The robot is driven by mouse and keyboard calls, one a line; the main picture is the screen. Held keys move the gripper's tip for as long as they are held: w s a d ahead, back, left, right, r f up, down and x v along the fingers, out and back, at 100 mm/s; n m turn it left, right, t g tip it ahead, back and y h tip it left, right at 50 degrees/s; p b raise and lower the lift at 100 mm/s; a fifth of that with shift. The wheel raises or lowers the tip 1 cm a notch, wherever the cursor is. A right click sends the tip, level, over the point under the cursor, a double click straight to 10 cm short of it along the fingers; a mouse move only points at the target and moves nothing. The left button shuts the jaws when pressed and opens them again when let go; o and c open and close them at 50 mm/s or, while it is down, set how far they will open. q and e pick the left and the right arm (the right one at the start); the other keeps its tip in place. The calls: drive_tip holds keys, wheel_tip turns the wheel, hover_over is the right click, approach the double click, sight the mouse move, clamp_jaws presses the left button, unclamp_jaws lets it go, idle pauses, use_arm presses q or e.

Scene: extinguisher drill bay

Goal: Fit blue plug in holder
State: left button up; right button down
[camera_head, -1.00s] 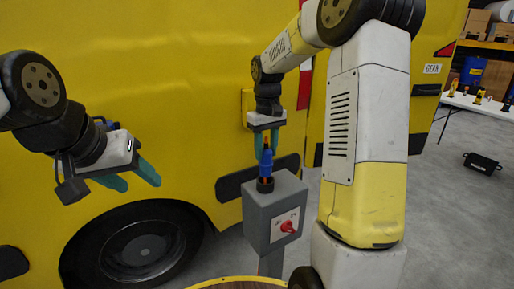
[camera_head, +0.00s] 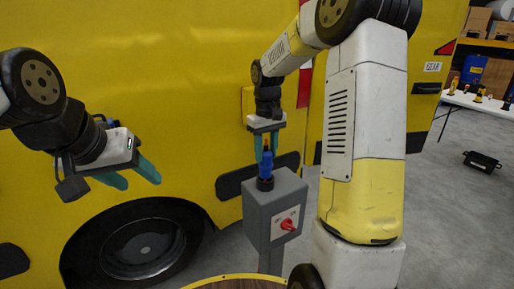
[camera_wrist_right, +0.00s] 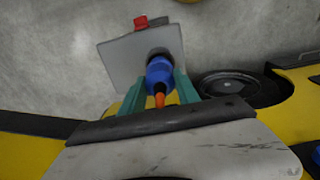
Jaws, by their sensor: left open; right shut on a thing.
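The blue plug (camera_head: 266,166) is upright at the top of the grey post box, in the black round holder (camera_head: 265,184). In the right wrist view the plug (camera_wrist_right: 159,74) shows an orange tip toward the camera, and its far end meets the dark holder (camera_wrist_right: 158,53). How deep it sits is hidden. My right gripper (camera_head: 266,146) is above the box, its teal fingers shut on the plug. My left gripper (camera_head: 134,176) is open and empty at the left, in front of the yellow vehicle.
The grey box (camera_head: 262,220) has a red switch (camera_head: 288,224) on its front. The yellow vehicle (camera_head: 190,60) with its wheel (camera_head: 140,248) stands close behind. A table (camera_head: 480,103) with small items and a black case (camera_head: 482,162) are at the right.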

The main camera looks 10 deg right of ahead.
sight(266, 162)
drive_tip(key=shift+f, duration=1.85)
drive_tip(key=c, duration=0.8)
unclamp_jaws()
wheel_tip(266, 162, up, 8)
drive_tip(key=shift+f, duration=0.15)
drive_tip(key=s+r+m+t, duration=0.1)
drive_tip(key=s+r+t, duration=0.2)
drive_tip(key=s+r, duration=0.6)
drive_tip(key=s+t, duration=0.1)
drive_tip(key=s, duration=0.4)
drive_tip(key=s+a+f+m+t+y, duration=0.1)
drive_tip(key=s, duration=0.4)
drive_tip(key=s+a+m+t+y, duration=0.1)
drive_tip(key=s, duration=0.4)
drive_tip(key=shift+s+a+f, duration=0.1)
drive_tip(key=shift+s+f, duration=0.05)
drive_tip(key=shift+f, duration=0.15)
